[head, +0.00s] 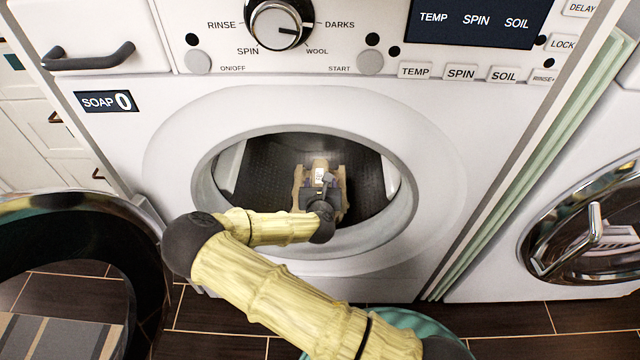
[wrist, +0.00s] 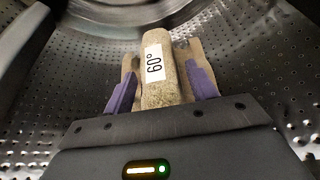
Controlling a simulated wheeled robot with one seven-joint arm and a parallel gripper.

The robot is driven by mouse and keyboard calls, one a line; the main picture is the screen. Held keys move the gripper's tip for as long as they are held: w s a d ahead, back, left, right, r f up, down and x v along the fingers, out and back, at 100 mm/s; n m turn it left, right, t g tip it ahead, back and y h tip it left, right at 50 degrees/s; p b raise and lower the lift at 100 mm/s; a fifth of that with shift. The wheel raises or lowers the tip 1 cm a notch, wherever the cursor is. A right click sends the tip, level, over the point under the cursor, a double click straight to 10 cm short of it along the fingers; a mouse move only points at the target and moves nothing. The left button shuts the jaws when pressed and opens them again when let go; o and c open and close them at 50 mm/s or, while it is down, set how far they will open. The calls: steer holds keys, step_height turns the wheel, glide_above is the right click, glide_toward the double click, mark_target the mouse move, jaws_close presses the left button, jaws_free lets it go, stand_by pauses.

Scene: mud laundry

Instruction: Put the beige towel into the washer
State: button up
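The beige towel (wrist: 163,75) is a rolled bundle with a white "60°" tag. It lies lengthwise between the two fingers of my gripper (wrist: 162,85) in the wrist view, with the purple finger parts close along both sides. The gripper looks shut on it. In the head view, my gripper (head: 320,180) and the towel (head: 320,166) are inside the washer (head: 160,170), past the round opening. The dark perforated drum (head: 285,155) surrounds them. Whether the towel touches the drum is unclear.
My arm passes over the lower rim of the opening (head: 375,245). The round door (head: 70,205) stands open at the left. A second machine (head: 590,240) is at the right, with a light green panel (head: 545,150) between. The drum around the gripper looks empty.

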steer(key=shift+o, duration=1.1)
steer(key=shift+w+d, duration=0.1)
steer(key=shift+d+r, duration=0.1)
steer(key=shift+r, duration=0.4)
steer(key=p+v, duration=0.5)
steer(key=v, duration=0.7)
steer(key=shift+r, duration=0.15)
